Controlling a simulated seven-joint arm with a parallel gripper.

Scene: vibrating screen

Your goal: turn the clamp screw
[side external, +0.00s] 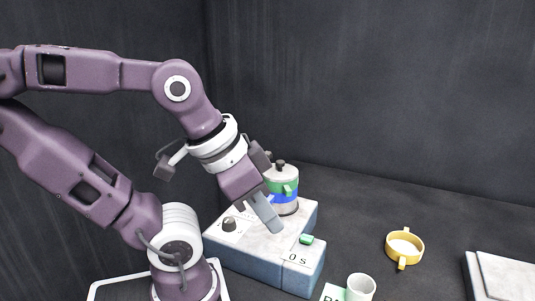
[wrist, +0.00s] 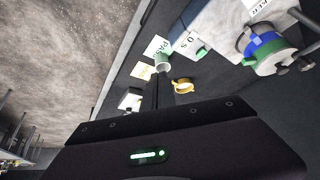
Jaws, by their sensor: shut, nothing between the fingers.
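The sieve stack (side external: 287,204), banded green and blue under a pale lid, stands on the shaker's base (side external: 260,262). Dark knobs, which look like the clamp screws (side external: 280,163), sit on its top; one is partly behind my wrist. My gripper (side external: 276,229) is shut and empty, its fingers pointing down and right in front of the stack, hiding part of it. I cannot tell if it touches anything. In the wrist view the stack (wrist: 268,52) is at the right, with dark knobs (wrist: 305,63) at its end, well off the shut fingers (wrist: 157,80).
The base carries a dark dial (side external: 229,224), a green button (side external: 306,239) and a "0 S" label (side external: 299,258). A yellow two-handled pan (side external: 418,249), a white cup (side external: 361,287) and a pale flat box (side external: 503,276) stand to the right. The dark table behind them is clear.

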